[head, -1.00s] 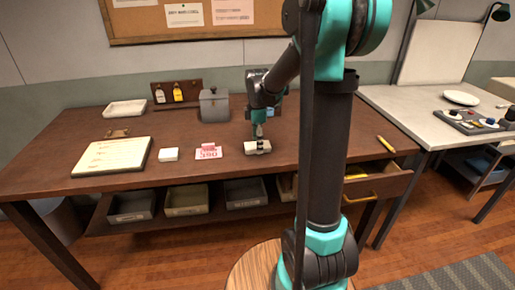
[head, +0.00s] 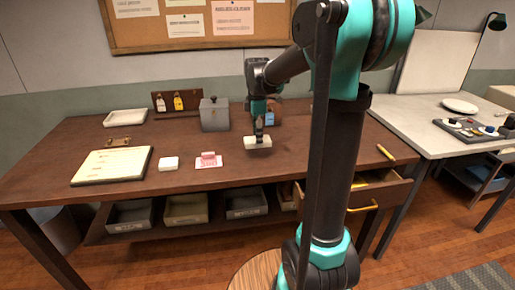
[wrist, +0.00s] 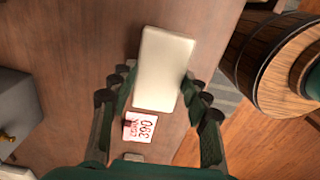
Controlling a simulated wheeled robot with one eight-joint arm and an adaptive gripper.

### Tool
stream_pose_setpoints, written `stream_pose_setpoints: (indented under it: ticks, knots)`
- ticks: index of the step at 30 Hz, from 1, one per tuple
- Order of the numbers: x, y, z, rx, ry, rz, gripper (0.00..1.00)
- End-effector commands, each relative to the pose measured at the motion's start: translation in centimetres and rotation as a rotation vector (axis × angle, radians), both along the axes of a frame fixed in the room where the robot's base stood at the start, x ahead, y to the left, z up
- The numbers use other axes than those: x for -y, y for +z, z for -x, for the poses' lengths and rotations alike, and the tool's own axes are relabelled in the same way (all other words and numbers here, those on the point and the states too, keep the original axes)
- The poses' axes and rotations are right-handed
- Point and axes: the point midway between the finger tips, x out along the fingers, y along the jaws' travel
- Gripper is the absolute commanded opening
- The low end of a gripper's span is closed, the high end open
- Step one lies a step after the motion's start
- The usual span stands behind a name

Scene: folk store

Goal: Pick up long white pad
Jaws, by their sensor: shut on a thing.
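The long white pad (head: 257,142) is a pale cream block held by my gripper (head: 258,133) above the right half of the brown table in the head view. In the wrist view the pad (wrist: 164,68) lies lengthwise between the two fingers of my gripper (wrist: 160,95), which are shut on its sides. The pad's underside is hidden, and the exact gap between pad and table is hard to tell.
The brown table (head: 75,136) holds a small white block (head: 168,163), a pink-and-white price card (head: 209,161), a grey lidded box (head: 214,114), a white tray (head: 125,118) and a cream board (head: 112,166). A drawer (head: 372,193) stands open at the front right. A barrel (wrist: 275,60) shows in the wrist view.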

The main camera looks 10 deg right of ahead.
Motion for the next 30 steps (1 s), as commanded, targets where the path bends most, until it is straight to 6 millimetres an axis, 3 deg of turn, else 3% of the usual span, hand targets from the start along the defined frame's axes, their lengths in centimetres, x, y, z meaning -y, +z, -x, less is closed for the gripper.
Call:
stream_pose_setpoints:
  ticks: [6, 15, 21, 30]
  knots:
    - [0.0, 6.2, 0.0, 0.000, 0.000, 0.000, 0.33]
    - [0.0, 11.8, 0.0, 0.000, 0.000, 0.000, 0.33]
    - [0.0, 13.1, 0.0, 0.000, 0.000, 0.000, 0.33]
    - [0.0, 13.3, 0.0, 0.000, 0.000, 0.000, 0.33]
